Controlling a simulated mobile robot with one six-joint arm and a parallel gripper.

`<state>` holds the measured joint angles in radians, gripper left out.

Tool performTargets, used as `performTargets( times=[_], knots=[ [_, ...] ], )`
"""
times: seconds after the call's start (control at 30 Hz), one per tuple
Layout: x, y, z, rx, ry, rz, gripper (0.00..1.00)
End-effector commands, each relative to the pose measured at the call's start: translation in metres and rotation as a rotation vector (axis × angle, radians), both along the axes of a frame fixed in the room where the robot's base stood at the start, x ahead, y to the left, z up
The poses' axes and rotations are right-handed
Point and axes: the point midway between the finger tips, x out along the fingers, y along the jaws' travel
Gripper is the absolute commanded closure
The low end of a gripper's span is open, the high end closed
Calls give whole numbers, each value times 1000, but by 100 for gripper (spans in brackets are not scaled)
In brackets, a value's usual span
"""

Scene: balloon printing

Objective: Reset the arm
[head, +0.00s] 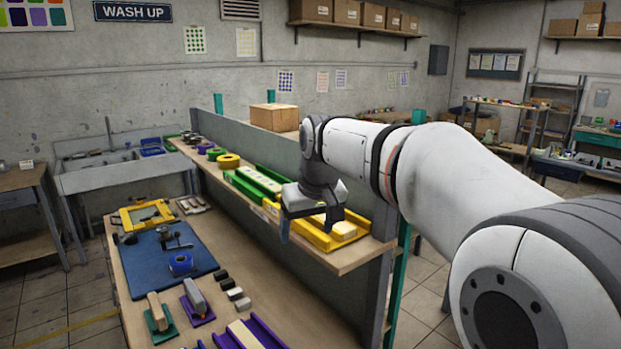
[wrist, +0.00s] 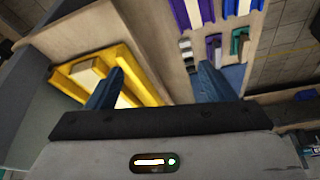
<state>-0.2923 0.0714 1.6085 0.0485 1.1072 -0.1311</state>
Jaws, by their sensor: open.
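My gripper (head: 312,210) is at the end of my white arm, above the right part of the raised shelf in the head view. In the wrist view my gripper (wrist: 157,88) shows two blue fingers spread apart, with nothing between them. Below it is a yellow tray (head: 312,238) with a pale block (head: 343,231) in it. The yellow tray (wrist: 136,62) is also at the left of the wrist view, partly behind the left finger. My arm is stretched out from the right side of the head view.
The shelf (head: 352,257) also holds a green tray (head: 250,187) and a yellow roll (head: 228,160). A cardboard box (head: 275,117) stands behind the divider. The lower bench has a blue mat (head: 150,270), a purple tray (head: 268,331) and several small blocks. Open floor lies at the left.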

Motion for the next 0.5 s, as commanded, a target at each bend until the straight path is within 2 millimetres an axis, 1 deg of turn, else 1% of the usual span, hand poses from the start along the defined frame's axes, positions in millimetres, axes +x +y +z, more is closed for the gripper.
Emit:
performTargets(
  times=[0.03,0.07,0.1,0.17,0.2,0.27,0.3,0.33,0.4,0.5],
  knots=[
    [-21,-21,-10,-1,1,-39,24],
    [-33,-32,-17,-2,4,-61,24],
    [-50,-47,-26,-5,7,-91,24],
    [-76,-68,-41,-7,13,-136,24],
    [-93,-80,-52,-8,16,-166,24],
    [-121,-98,-71,-10,23,-209,24],
    [-139,-108,-84,-11,25,-238,24],
    [-152,-115,-94,-12,28,-259,24],
    [-181,-129,-116,-14,34,-303,24],
    [-214,-142,-144,-17,41,-352,24]
  ],
)
